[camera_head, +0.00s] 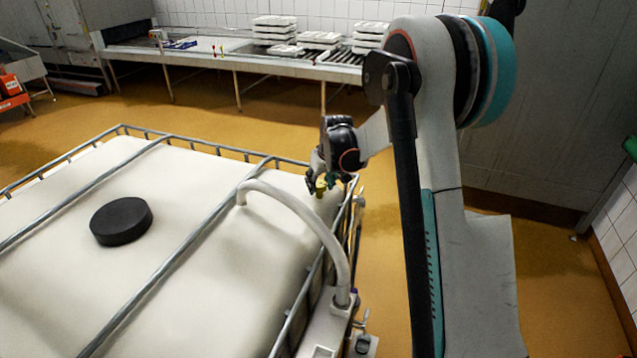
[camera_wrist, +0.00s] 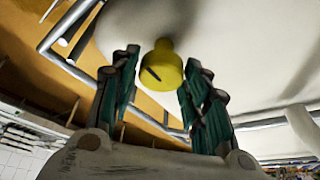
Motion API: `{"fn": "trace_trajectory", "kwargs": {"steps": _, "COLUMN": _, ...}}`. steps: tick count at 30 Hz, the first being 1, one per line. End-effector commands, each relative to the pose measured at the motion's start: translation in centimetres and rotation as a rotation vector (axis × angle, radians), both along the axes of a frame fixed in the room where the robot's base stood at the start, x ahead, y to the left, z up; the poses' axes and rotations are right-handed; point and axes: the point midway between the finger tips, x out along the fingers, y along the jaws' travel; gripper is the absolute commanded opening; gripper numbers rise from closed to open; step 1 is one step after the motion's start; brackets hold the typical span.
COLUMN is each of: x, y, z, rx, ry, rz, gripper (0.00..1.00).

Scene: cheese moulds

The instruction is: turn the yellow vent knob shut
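The yellow vent knob (camera_head: 321,187) stands near the far right corner of the white caged tank (camera_head: 190,245). In the wrist view the yellow knob (camera_wrist: 162,66) shows a dark slot-like mark on its face. It sits between and just beyond the two green-padded fingers of my gripper (camera_wrist: 160,84). The fingers are spread, with a visible gap on each side of the knob. In the head view my gripper (camera_head: 324,184) is at the knob, and its fingers partly surround it. Whether a fingertip touches the knob cannot be told there.
Metal cage bars (camera_head: 165,255) cross the tank top, and a pale curved hose (camera_head: 318,225) arches close to my gripper. A black round lid (camera_head: 121,221) lies left on the tank. A conveyor with stacked white moulds (camera_head: 275,32) stands at the back. Open orange floor lies between.

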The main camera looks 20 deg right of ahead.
Motion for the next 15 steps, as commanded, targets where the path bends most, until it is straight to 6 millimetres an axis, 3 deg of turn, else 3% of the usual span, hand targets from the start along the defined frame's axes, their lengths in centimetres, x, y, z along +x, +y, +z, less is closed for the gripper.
{"fn": "trace_trajectory", "kwargs": {"steps": 15, "x": -0.28, "y": 0.0, "z": 0.77, "rx": 0.001, "ry": 0.0, "rz": 0.0, "gripper": 0.59}}
